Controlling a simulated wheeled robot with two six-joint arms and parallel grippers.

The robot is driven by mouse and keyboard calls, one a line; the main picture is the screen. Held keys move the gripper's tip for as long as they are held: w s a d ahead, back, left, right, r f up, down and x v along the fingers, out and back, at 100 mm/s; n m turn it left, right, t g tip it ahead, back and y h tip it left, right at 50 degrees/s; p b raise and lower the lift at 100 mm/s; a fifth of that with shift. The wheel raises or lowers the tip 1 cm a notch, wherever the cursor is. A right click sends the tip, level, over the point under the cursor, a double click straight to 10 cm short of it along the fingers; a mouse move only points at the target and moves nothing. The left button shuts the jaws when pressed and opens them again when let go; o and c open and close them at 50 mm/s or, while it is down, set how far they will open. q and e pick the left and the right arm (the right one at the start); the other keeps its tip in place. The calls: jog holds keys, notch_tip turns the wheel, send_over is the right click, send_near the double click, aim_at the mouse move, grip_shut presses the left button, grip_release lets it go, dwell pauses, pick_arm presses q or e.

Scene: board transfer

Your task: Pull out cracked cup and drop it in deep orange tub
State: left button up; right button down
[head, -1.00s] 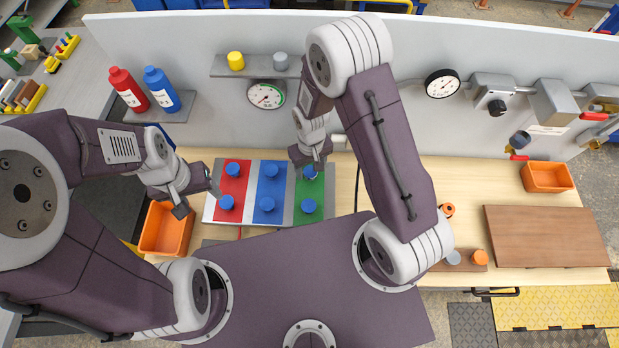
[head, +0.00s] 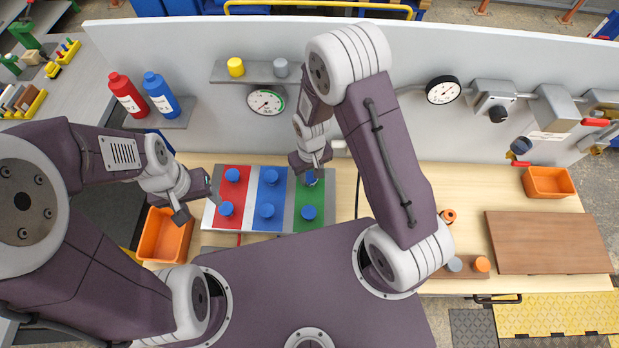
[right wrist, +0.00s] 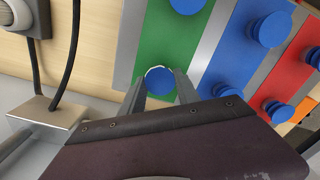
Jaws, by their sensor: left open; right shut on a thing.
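A board (head: 209,215) with red, blue and green stripes lies on the bench and carries several blue round-topped pieces. My right gripper (head: 311,172) is shut on the back blue piece on the green stripe. In the right wrist view that blue piece (right wrist: 160,84) sits between the fingertips, with a pale edge showing beside it. I cannot make out a crack on any piece. My left gripper (head: 194,203) is open and empty, left of the board and above an orange tub (head: 163,238). A second, shallower-looking orange tub (head: 548,182) stands at the back right.
Red (head: 127,95) and blue (head: 160,92) bottles stand on a shelf at the left. A brown wooden board (head: 548,242) lies at the right. The back wall (head: 400,130) with gauges and boxes rises close behind the bench. Bare bench (head: 470,185) shows right of my right arm.

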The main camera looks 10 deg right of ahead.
aim_at(311, 177)
jog(key=shift+r+p, duration=0.7)
jog(key=shift+r, duration=0.3)
notch_tip(311, 177, up, 5)
jog(key=p, duration=0.4)
jog(key=shift+f, duration=0.25)
jog(key=shift+s, duration=0.1)
